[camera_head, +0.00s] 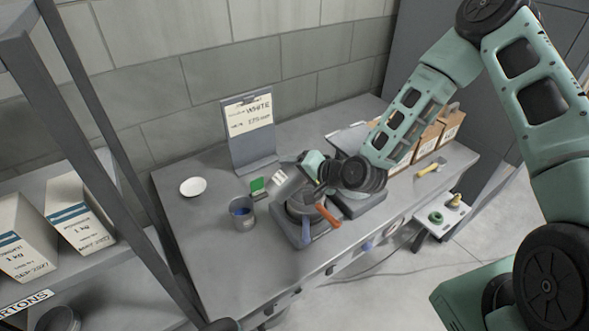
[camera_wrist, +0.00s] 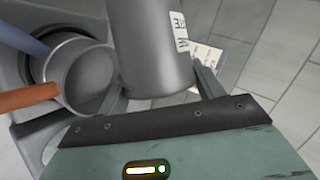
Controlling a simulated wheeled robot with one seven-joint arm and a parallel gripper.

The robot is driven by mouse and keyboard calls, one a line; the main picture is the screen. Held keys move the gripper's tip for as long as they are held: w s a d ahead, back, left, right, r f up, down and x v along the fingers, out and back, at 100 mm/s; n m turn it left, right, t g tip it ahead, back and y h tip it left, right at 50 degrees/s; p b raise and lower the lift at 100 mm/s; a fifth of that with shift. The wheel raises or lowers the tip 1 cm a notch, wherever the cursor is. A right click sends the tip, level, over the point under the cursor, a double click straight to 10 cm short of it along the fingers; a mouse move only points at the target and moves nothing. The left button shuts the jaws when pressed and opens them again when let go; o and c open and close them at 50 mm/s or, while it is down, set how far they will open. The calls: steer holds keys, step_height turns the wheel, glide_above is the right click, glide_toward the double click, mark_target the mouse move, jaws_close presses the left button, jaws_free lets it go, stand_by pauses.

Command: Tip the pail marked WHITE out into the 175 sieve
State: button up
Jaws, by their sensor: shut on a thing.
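My gripper (camera_wrist: 163,92) is shut on a grey pail (camera_wrist: 150,45), which also shows tilted in the head view (camera_head: 286,183). Its white label is too small to read surely. The pail is above and beside a round grey vessel, apparently a sieve (camera_wrist: 84,75), on the left in the wrist view. An orange handle (camera_head: 328,215) and a blue handle (camera_head: 305,231) stick out there; no 175 marking is legible. My gripper (camera_head: 318,166) shows over the back of that stand in the head view. The inside of the held pail is hidden.
Another grey pail (camera_head: 243,217) with blue inside stands left of the sieve. A card stand (camera_head: 250,130) reading WHITE and 175 is behind. A white dish (camera_head: 193,186), a small green object (camera_head: 257,187) and boxes (camera_head: 428,140) are on the bench (camera_head: 215,275). Its left front is clear.

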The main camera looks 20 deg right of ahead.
steer(key=shift+w+d+f+m+y+b, duration=0.1)
steer(key=shift+d+f+m+y+b, duration=0.15)
steer(key=shift+f+m+y+b, duration=0.3)
steer(key=shift+w+d+f+m+y+b, duration=0.1)
steer(key=shift+d+f+m+y+b, duration=0.1)
steer(key=shift+f+m+y+b, duration=0.35)
steer(key=shift+d+m+y+b, duration=0.15)
steer(key=shift+m+y+b, duration=0.35)
steer(key=shift+b, duration=0.35)
